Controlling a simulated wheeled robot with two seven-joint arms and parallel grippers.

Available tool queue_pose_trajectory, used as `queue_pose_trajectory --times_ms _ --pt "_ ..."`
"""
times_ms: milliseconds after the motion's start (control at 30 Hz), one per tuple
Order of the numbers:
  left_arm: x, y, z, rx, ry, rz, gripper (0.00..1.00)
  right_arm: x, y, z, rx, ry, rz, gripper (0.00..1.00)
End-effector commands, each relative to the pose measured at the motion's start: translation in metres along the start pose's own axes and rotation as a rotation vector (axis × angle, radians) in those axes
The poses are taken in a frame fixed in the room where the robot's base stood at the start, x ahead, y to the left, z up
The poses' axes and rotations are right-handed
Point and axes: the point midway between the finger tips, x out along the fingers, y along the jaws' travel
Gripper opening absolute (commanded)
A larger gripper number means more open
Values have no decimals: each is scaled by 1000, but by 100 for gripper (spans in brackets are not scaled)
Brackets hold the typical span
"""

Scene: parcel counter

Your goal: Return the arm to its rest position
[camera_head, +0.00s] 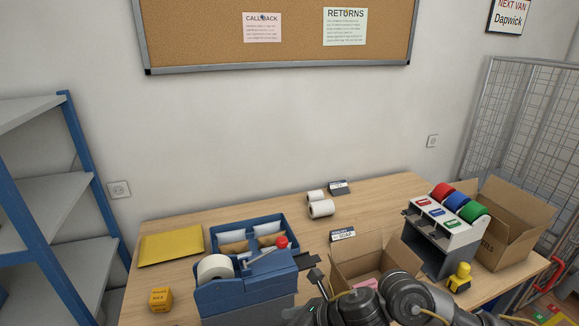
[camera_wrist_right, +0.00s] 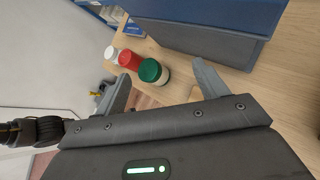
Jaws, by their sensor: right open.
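My right arm (camera_head: 405,297) comes in from the bottom of the head view. Its right gripper (camera_head: 316,278) is over the front of the counter, between the blue tape dispenser (camera_head: 245,293) and an open cardboard box (camera_head: 352,255). In the right wrist view my right gripper (camera_wrist_right: 165,85) has its fingers spread apart and nothing is held between them. A green-topped white cylinder (camera_wrist_right: 153,72) shows beyond the fingers, apart from them. My left gripper is not in view.
The wooden counter (camera_head: 175,275) also bears a yellow envelope (camera_head: 170,246), a yellow cube (camera_head: 160,299), white rolls (camera_head: 320,208), a grey rack with coloured rolls (camera_head: 445,235), a yellow stamp (camera_head: 460,278) and another open box (camera_head: 510,222).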

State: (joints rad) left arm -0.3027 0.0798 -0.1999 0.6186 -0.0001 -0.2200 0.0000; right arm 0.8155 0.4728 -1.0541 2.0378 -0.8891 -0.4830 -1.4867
Motion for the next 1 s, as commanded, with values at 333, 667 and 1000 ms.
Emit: queue_pose_trajectory --times_ms 333,667,1000 --pt "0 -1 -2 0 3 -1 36 -29 -15 -31 1501 -511 -114 72" --pt "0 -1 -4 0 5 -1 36 -112 -47 -204 2724 -960 -437 72" --pt "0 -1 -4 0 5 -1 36 -168 -14 -313 -2466 1016 566 72"
